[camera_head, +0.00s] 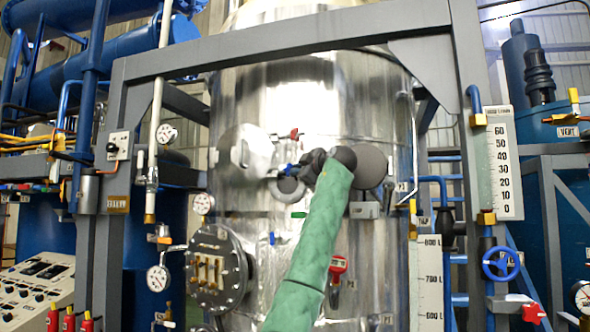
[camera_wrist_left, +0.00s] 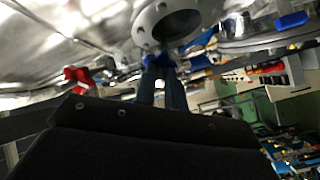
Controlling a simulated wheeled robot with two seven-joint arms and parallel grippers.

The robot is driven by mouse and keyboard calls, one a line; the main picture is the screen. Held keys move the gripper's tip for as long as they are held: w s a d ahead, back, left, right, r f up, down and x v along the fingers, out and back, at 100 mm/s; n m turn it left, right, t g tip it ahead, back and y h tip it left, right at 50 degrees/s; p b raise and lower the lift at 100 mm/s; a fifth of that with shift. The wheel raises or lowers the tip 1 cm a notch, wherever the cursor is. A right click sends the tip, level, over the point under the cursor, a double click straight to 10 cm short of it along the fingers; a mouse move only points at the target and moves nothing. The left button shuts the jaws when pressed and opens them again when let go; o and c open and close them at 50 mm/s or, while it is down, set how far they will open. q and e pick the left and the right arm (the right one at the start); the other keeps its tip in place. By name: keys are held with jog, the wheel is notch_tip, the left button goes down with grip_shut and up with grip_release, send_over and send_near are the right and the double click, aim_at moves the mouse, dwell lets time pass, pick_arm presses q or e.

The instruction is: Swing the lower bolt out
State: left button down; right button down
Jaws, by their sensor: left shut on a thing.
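The steel vessel (camera_head: 335,100) fills the middle of the head view. My left arm rises from below in a green sleeve, and its dark left gripper (camera_head: 303,170) is at the vessel's front. Its fingers (camera_wrist_left: 163,75) are shut on a small blue part, which I take for the lower bolt (camera_wrist_left: 157,61); it also shows in the head view (camera_head: 291,170). It lies beside a round port with a holed flange (camera_wrist_left: 150,30), also in the head view (camera_head: 289,190). A red part (camera_head: 294,134) sits above it. The bolt's far end is hidden. My right gripper is not in view.
A grey disc (camera_head: 371,166) is just right of my wrist. A pale cover with a handle (camera_head: 248,152) is at left. A bolted round hatch (camera_head: 214,272) stands out below left. The grey frame (camera_head: 285,62) spans above the vessel.

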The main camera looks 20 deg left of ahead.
pick_arm(q)
jog(key=shift+w+f, duration=0.1)
jog(key=c, duration=1.5)
grip_release()
jog(key=shift+d, duration=0.1)
jog(key=shift+w, duration=0.1)
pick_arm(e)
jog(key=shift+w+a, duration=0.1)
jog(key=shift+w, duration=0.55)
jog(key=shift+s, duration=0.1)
